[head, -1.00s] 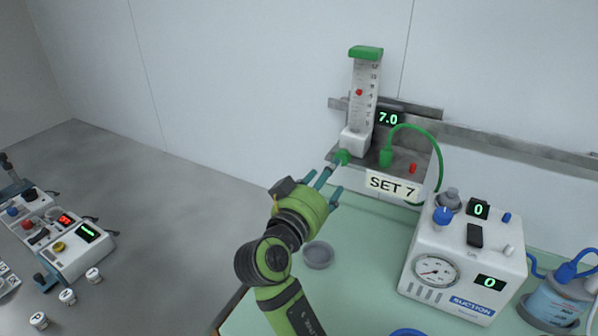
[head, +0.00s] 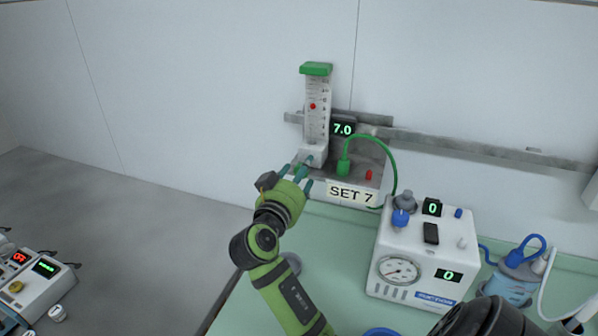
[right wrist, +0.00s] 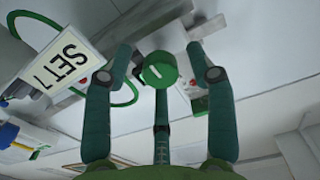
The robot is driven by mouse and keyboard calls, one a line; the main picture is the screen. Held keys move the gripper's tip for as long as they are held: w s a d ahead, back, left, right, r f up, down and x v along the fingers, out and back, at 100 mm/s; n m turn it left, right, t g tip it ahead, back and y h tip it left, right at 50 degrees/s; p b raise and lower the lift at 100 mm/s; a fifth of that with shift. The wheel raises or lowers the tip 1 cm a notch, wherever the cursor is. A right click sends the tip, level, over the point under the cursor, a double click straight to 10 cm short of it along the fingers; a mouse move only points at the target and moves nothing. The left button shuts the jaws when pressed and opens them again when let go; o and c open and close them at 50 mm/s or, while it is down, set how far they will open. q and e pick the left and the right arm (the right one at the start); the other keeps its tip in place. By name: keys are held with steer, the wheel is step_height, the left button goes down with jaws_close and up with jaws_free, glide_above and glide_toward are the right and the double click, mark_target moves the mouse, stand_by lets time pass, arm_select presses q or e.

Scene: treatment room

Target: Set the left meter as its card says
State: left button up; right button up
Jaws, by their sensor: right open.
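The meter (head: 317,112) is an upright scaled tube with a green cap on the wall rail. Its red float (head: 312,106) sits partway up, and its display (head: 343,129) reads 7.0. The card (head: 350,194) below reads SET 7; it also shows in the right wrist view (right wrist: 66,62). My right gripper (head: 297,176) is open at the meter's foot. In the right wrist view, the green knob (right wrist: 160,70) lies between its spread fingers, with gaps on both sides. In the head view the fingers mostly hide the knob. My left gripper is out of view.
A green hose (head: 388,150) loops right of the meter. A white suction unit (head: 418,258) stands on the green tabletop, with a blue-lidded jar (head: 512,280) to its right. A control box (head: 40,285) is at lower left.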

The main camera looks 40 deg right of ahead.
jaws_close()
steer(key=shift+f, duration=0.1)
steer(key=shift+n, duration=0.5)
jaws_free()
steer(key=v, duration=0.7)
steer(key=shift+s+a, duration=0.15)
steer(key=shift+a, duration=0.15)
